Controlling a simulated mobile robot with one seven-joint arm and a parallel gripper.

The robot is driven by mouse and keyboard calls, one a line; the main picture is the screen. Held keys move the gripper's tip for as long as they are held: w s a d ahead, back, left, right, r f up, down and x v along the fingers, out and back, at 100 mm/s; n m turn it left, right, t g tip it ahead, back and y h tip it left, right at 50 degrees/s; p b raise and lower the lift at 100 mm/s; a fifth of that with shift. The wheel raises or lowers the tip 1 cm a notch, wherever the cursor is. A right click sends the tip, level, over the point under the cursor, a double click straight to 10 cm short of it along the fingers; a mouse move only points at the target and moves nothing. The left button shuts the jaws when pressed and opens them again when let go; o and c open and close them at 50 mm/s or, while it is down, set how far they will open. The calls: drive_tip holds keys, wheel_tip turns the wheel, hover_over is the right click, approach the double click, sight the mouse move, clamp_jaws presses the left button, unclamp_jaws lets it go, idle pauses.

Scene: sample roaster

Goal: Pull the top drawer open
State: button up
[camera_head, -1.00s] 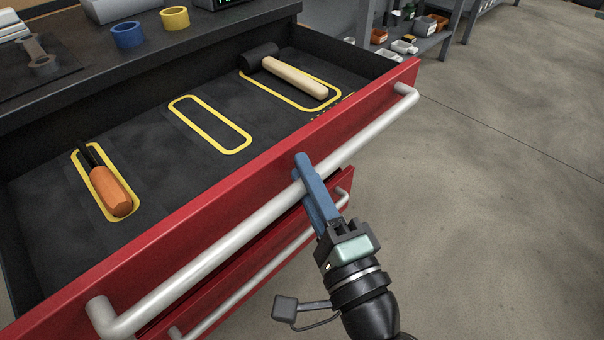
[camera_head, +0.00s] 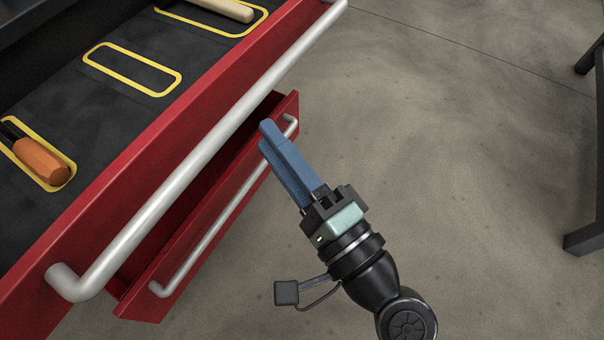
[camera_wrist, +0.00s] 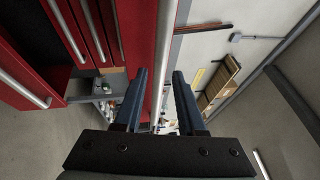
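The top drawer (camera_head: 170,140) has a red front and stands far out, its dark inside showing. Its pale bar handle (camera_head: 205,153) runs along the front. My gripper (camera_head: 268,136) has blue fingers and is to the right of the handle, clear of it in the head view. In the wrist view, my gripper (camera_wrist: 160,85) has its fingers apart with nothing held. A long pale bar (camera_wrist: 163,50), seemingly the handle, shows beyond the gap between them.
Inside the drawer are an orange-handled tool (camera_head: 42,160) and a pale-handled tool (camera_head: 225,9), with an empty yellow outline between. A lower red drawer (camera_head: 140,300) with its own handle is beneath. Open concrete floor (camera_head: 460,160) lies to the right; a dark metal leg (camera_head: 590,235) stands at the far right.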

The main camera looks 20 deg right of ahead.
drive_tip(key=v, duration=0.5)
drive_tip(key=shift+s+d+f, duration=0.1)
drive_tip(key=shift+s, duration=0.2)
drive_tip(key=w+a+r+n+t+p, duration=0.1)
drive_tip(key=w+a+r+n+p, duration=0.2)
drive_tip(key=r, duration=0.7)
drive_tip(key=w+a+r+n+t+p, duration=0.1)
drive_tip(key=w+r+n+p, duration=0.2)
drive_tip(key=w+r+n, duration=0.5)
drive_tip(key=w+a+r+n+p, duration=0.2)
drive_tip(key=r+p, duration=0.2)
drive_tip(key=r, duration=0.8)
drive_tip(key=s+a+r+n+t+h+p, duration=0.2)
drive_tip(key=s+r+t, duration=0.1)
drive_tip(key=r, duration=0.9)
drive_tip(key=s+a+r+n+t+h+p, duration=0.1)
drive_tip(key=s+r+t+h+p, duration=0.15)
drive_tip(key=r, duration=0.85)
wheel_tip(320, 180, up, 37)
drive_tip(key=p, duration=3.7)
drive_tip(key=shift+s, duration=0.2)
